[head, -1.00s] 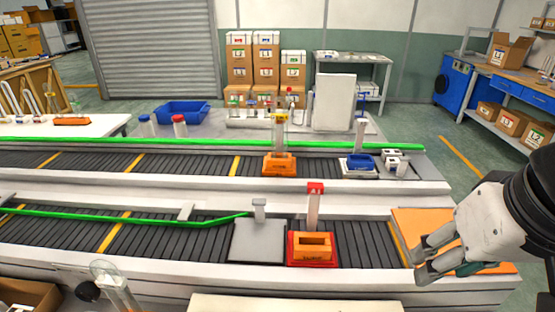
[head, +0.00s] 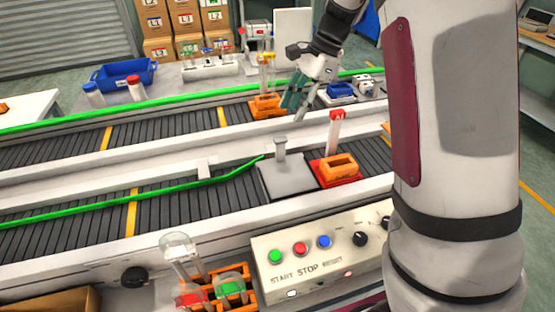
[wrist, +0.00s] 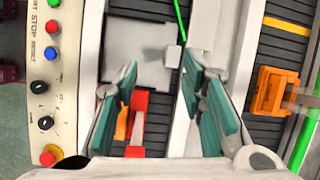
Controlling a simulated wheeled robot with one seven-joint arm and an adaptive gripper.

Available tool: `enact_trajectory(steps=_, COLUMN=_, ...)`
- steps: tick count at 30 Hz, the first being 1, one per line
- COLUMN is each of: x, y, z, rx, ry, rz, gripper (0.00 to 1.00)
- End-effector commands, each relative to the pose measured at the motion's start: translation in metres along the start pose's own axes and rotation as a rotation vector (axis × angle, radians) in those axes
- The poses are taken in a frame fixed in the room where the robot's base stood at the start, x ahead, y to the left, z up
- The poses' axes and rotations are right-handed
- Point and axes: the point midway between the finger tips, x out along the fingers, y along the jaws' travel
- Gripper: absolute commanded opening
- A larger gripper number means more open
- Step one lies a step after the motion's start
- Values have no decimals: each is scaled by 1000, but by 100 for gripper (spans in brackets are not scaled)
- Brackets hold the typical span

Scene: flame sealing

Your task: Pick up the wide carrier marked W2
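One orange carrier (head: 267,107) is on the far conveyor and also shows at the right of the wrist view (wrist: 274,93). My gripper (head: 298,104) is open and empty, fingers pointing down, just right of the far carrier in the head view.
A grey plate (head: 284,178) lies left of the red base. A green guide rail (head: 150,201) runs along the near conveyor. A control panel (head: 318,248) with buttons is in front. A blue-topped block (head: 340,90) stands right of the far carrier.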

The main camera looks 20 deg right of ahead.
Motion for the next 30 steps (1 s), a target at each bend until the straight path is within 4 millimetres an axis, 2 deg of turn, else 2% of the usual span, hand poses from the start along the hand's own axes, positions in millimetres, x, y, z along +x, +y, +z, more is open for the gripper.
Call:
enact_trajectory(steps=3, x=18, y=-17, z=-15, rx=89, ry=4, rz=17, gripper=37)
enact_trajectory(steps=9, x=34, y=-29, z=-26, rx=156, ry=8, rz=22, gripper=37)
enact_trajectory(steps=11, x=40, y=-29, z=-26, rx=161, ry=8, rz=24, gripper=37)
enact_trajectory(steps=21, x=100, y=-27, z=-27, rx=160, ry=8, rz=26, gripper=37)
enact_trajectory(steps=30, x=123, y=-25, z=-27, rx=160, ry=8, rz=23, gripper=37)
